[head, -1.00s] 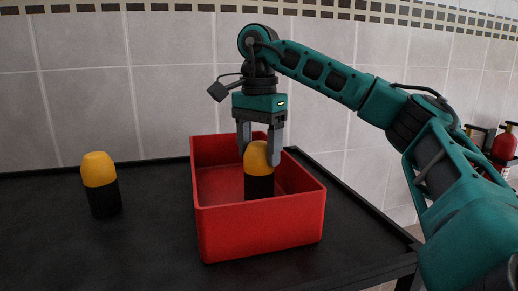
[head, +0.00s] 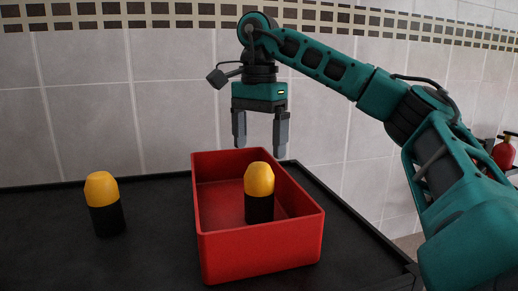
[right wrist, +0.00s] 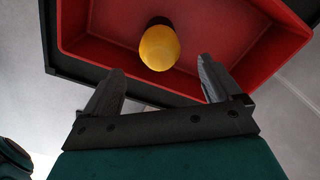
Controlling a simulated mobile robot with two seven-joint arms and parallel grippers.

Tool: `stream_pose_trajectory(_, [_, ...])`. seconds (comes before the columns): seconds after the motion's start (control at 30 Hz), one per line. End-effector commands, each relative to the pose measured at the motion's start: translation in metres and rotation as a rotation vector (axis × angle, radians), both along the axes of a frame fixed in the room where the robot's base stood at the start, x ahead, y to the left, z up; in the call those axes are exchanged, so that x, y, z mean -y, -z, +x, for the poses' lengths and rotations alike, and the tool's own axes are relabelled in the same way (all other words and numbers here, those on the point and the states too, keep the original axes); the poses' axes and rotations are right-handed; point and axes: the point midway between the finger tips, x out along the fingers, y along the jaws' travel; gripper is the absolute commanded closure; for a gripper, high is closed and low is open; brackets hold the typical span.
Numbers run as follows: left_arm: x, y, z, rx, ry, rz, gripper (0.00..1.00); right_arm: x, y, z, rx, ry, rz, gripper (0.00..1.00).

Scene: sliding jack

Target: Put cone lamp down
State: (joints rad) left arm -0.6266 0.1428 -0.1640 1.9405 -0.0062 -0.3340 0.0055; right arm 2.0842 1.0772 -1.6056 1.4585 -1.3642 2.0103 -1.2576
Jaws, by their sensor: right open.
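One cone lamp (head: 259,193), with a yellow top and black base, stands upright inside the red bin (head: 262,248). It also shows in the right wrist view (right wrist: 159,47), ahead of the fingers. A second cone lamp (head: 104,203) stands upright on the black table to the left of the bin. My right gripper (head: 260,147) is open and empty, above the bin and clear of the lamp. My left gripper is not in view.
The black table (head: 50,235) has a raised rim and free room around the left lamp. A tiled wall (head: 90,110) stands behind it. A red fire extinguisher (head: 503,153) is at the far right.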

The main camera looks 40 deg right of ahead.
Motion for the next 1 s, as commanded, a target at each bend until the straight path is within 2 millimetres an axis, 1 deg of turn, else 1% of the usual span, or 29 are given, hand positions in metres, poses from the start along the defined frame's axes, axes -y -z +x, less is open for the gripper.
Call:
stream_pose_trajectory(0.03, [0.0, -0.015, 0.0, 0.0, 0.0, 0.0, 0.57, 0.0, -0.02, 0.0, 0.003, 0.001, -0.001, 0.09])
stream_pose_trajectory(0.1, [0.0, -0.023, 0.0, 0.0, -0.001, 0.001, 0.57, 0.0, -0.033, 0.0, 0.003, 0.0, -0.001, 0.09])
stream_pose_trajectory(0.13, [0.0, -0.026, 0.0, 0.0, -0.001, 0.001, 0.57, 0.0, -0.039, 0.0, 0.003, 0.0, -0.001, 0.09])
stream_pose_trajectory(0.3, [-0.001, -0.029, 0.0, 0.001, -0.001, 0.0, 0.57, 0.0, -0.053, 0.0, 0.001, 0.0, 0.0, 0.09])
stream_pose_trajectory(0.47, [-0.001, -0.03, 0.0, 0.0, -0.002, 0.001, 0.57, 0.0, -0.06, 0.0, 0.0, 0.0, -0.001, 0.09])
stream_pose_trajectory(1.0, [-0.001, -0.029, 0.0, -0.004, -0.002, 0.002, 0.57, 0.0, -0.06, 0.0, 0.0, 0.0, 0.0, 0.09])
